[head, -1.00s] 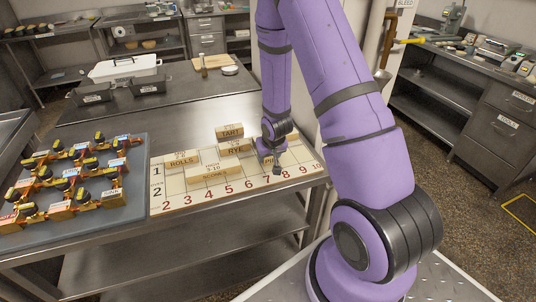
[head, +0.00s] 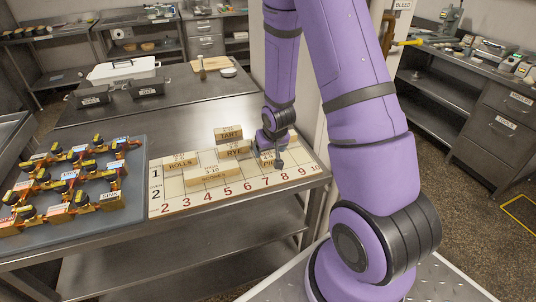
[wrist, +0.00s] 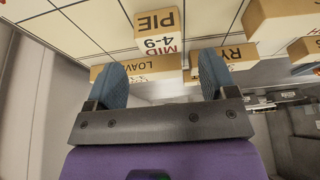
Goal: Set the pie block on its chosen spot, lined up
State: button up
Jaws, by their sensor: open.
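The pie block (wrist: 158,22), a tan wooden block marked PIE 4-9 MID, shows in the wrist view just beyond my fingertips. In the head view the pie block (head: 266,161) sits at the right part of the numbered board (head: 178,202), partly hidden by my gripper. My gripper (wrist: 161,62) is open, with its two blue-grey fingers apart and nothing between the pads. In the head view my gripper (head: 278,162) is close above the board at the pie block. Whether the block is square with the grid lines is hard to tell.
Other blocks stand on the board: rolls (head: 181,162), tart (head: 229,134), rye (head: 236,149) and a front one (head: 208,177). A loaves block (wrist: 140,69) is close to my fingers. A grey mat (head: 120,214) with several gold pieces lies left. The board's front right is clear.

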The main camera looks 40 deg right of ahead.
jog(key=s+a+r, duration=0.2)
jog(key=s+r, duration=0.1)
jog(key=r, duration=0.5)
jog(key=s+a+r+n, duration=0.1)
jog(key=s+a+r, duration=0.15)
jog(key=r, duration=0.55)
jog(key=s+a+r, duration=0.2)
jog(key=s+r, duration=0.1)
jog(key=r, duration=0.6)
jog(key=s+a+r+n, duration=0.1)
jog(key=s+a+r, duration=0.2)
jog(key=s+r, duration=0.2)
jog(key=s+a+r+n+t+y, duration=0.1)
jog(key=s+a+r, duration=0.2)
jog(key=s, duration=0.8)
notch_tip(320, 180, up, 3)
jog(key=shift+f, duration=0.1)
